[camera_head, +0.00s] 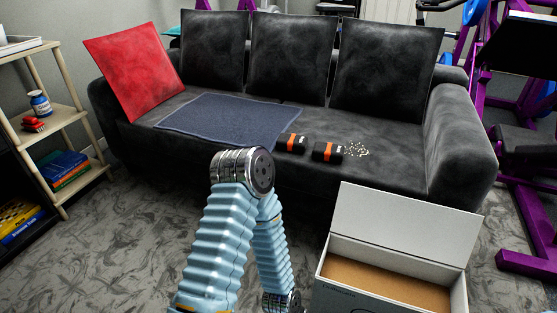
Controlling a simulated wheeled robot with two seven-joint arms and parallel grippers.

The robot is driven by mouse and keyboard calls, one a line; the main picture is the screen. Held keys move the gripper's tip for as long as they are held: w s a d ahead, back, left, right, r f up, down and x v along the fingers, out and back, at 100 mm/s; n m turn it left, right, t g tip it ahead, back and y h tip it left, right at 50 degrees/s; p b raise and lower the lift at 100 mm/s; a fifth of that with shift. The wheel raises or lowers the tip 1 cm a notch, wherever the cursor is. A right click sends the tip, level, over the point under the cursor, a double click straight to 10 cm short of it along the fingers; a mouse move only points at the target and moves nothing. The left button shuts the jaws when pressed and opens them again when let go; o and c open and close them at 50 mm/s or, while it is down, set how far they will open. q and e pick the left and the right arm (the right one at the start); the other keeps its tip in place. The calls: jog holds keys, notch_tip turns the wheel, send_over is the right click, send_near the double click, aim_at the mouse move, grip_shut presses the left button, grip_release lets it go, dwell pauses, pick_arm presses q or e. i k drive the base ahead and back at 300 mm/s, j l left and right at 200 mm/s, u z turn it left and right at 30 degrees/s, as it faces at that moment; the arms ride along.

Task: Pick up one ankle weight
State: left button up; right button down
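Two black ankle weights with orange bands lie side by side on the front edge of the dark sofa seat. The left one (291,142) lies by the corner of a blue-grey towel. The right one (327,152) lies a little nearer and to the right, apart from it. One of my arms, in a light blue ribbed sleeve, rises from the bottom and bends at a metal joint just in front of the sofa, left of the weights. Its lower part folds back down out of the picture. Neither gripper shows.
A scatter of small pale bits (357,149) lies right of the weights. The towel (225,122) covers the seat's left middle. An open white box (405,226) stands in front of the sofa. A wooden shelf (62,118) is at left, purple gym equipment (484,85) at right.

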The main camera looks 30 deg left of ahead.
aim_at(288, 142)
jog(key=u, duration=0.95)
jog(key=i+j+u, duration=0.1)
jog(key=u, duration=0.3)
jog(key=i+u, duration=0.25)
jog(key=u, duration=0.15)
jog(key=i+u, duration=0.2)
jog(key=u, duration=0.2)
jog(key=i+j+z, duration=0.1)
jog(key=i, duration=0.2)
jog(key=i+j+z, duration=0.15)
jog(key=i, duration=0.15)
